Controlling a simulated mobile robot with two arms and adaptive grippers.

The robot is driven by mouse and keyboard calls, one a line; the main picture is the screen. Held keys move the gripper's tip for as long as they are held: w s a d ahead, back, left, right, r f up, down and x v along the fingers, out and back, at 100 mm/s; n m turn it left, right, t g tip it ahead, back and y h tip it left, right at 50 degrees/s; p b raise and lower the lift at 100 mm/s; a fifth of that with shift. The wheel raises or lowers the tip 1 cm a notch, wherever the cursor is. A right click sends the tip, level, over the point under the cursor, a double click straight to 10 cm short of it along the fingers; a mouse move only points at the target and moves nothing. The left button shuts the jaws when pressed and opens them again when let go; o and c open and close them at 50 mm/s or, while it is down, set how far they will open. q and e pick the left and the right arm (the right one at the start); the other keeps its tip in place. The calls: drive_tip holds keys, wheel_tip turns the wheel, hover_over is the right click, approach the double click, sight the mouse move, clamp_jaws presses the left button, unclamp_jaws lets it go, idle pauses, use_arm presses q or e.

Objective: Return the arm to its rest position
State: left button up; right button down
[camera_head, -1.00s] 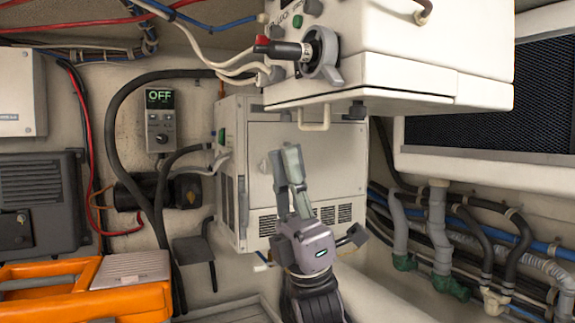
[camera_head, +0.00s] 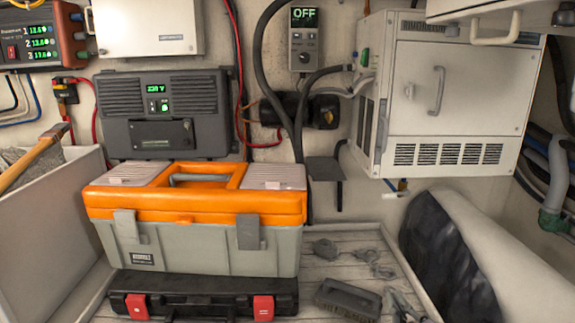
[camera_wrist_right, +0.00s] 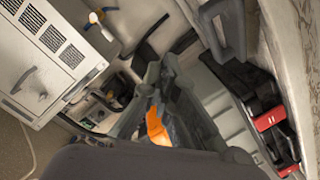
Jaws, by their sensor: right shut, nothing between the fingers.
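My right gripper (camera_wrist_right: 160,78) shows in the right wrist view, its grey fingers closed together with nothing held between them. Beyond the fingers is a bit of orange, perhaps the toolbox. I cannot make out the right gripper clearly in the head view. My left gripper is in neither view.
An orange and grey toolbox (camera_head: 200,250) stands on a black case (camera_head: 200,296) with red latches. A white vented cabinet (camera_head: 455,100) is on the wall at right. Loose grey items and a brush (camera_head: 348,298) lie on the slatted floor beside a pale rounded form (camera_head: 505,240) with a dark patch.

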drive_tip(key=s+a+f+m+g, duration=0.1)
drive_tip(key=s+f+m+g, duration=0.35)
drive_tip(key=s+f, duration=0.8)
drive_tip(key=s+a+f+m+g, duration=0.1)
drive_tip(key=s+f+g, duration=0.8)
drive_tip(key=s, duration=0.6)
wheel_tip(320, 180, down, 25)
drive_tip(key=s, duration=0.1)
drive_tip(key=s+d+f+g, duration=0.2)
drive_tip(key=s+d+f, duration=0.1)
drive_tip(key=s+f, duration=1.4)
drive_tip(key=shift+s+d+f, duration=0.2)
drive_tip(key=shift+s+f, duration=0.05)
drive_tip(key=shift+f, duration=0.25)
